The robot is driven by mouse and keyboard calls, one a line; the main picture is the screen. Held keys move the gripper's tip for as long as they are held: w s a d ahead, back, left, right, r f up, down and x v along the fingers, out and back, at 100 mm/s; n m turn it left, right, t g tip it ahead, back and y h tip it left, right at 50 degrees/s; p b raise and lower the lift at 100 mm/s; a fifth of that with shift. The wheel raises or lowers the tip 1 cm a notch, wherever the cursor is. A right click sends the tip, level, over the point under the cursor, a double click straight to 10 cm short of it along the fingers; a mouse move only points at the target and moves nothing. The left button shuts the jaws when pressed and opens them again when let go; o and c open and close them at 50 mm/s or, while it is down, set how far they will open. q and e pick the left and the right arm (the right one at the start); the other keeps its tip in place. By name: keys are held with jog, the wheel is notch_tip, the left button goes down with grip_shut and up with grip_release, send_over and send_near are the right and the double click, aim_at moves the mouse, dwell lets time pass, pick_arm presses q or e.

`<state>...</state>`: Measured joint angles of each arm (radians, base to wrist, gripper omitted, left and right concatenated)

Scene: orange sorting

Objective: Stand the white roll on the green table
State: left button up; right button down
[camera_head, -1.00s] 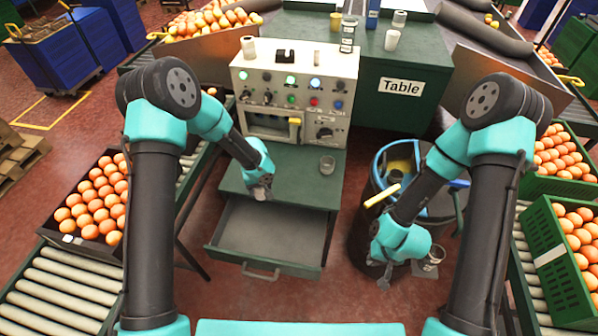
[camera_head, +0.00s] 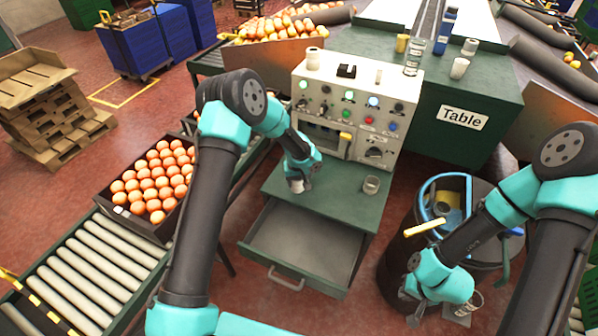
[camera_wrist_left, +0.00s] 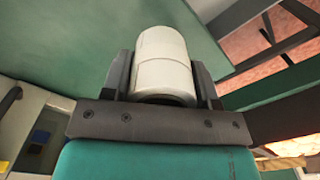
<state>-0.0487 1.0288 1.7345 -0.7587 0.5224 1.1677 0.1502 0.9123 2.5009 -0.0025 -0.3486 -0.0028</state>
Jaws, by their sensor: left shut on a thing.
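In the left wrist view a white roll (camera_wrist_left: 163,62) sits between the two dark fingers of my left gripper (camera_wrist_left: 163,80), which is shut on it. In the head view my left gripper (camera_head: 298,185) points down over the small green desk top in front of the control box; the roll is mostly hidden there. The green table (camera_head: 423,125), labelled "Table", stands at the back right, with white and grey rolls (camera_head: 459,68) upright on it. My right gripper (camera_head: 411,305) is low at the right, beside the dark bin; its finger opening is unclear.
The control box (camera_head: 345,105) carries a white cylinder (camera_head: 313,60) on top.

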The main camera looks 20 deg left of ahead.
pick_arm(q)
jog(key=w, duration=0.2)
jog(key=w+a, duration=0.1)
jog(key=w, duration=0.2)
jog(key=w+a, duration=0.1)
jog(key=w, duration=0.2)
jog(key=shift+w+a+f, duration=0.2)
jog(key=shift+w+f, duration=0.05)
jog(key=shift+f, duration=0.15)
jog(key=shift+w, duration=0.2)
jog(key=shift+a+f, duration=0.1)
jog(key=shift+f, duration=1.7)
jog(key=o, duration=0.9)
jog(key=shift+f, duration=0.15)
